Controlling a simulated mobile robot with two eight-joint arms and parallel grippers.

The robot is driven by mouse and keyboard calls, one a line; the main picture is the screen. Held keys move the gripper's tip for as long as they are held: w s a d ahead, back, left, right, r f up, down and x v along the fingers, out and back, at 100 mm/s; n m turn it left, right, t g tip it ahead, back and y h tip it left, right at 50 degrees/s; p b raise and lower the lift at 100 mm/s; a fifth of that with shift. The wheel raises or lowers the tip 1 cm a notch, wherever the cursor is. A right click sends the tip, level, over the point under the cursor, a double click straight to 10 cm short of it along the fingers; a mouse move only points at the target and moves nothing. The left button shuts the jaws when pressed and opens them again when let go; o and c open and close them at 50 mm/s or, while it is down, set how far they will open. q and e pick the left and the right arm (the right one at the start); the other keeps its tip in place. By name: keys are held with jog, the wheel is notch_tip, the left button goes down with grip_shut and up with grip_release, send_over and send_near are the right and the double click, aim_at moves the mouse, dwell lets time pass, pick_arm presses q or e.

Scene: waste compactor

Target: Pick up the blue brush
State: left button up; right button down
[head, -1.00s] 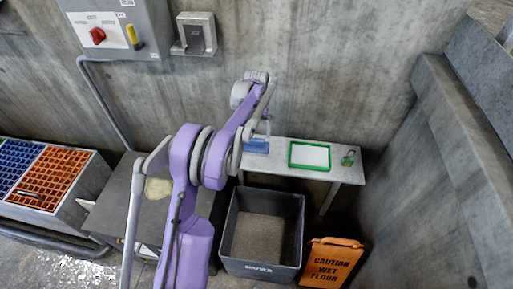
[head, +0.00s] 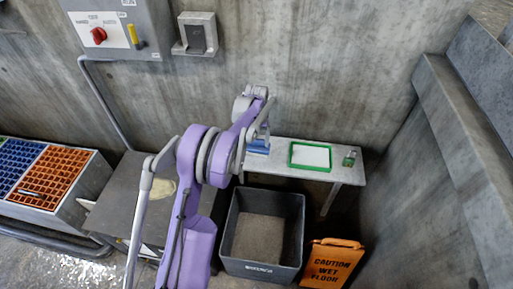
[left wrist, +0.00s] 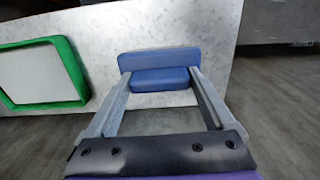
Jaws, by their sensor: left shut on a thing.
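The blue brush (head: 258,147) is at the left end of the pale bench (head: 300,172), below the concrete wall. In the left wrist view the brush (left wrist: 158,68) is a blue block with a wider blue top part behind it. My left gripper (left wrist: 158,76) has one finger at each side of the brush and is shut on it. I cannot tell for sure whether the brush touches the bench top or is just above it. In the head view my arm hides part of the gripper. My right gripper is not in view.
A green-framed white tray (head: 310,156) and a small green bottle (head: 349,159) stand on the bench, right of the brush. A dark grey bin (head: 262,269) and an orange wet-floor sign (head: 331,264) stand on the floor in front. A wall closes the right side.

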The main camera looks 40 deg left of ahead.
pick_arm(q)
jog(key=c, duration=0.3)
notch_tip(320, 180, up, 10)
jog(key=shift+r+p, duration=0.1)
jog(key=shift+p, duration=0.2)
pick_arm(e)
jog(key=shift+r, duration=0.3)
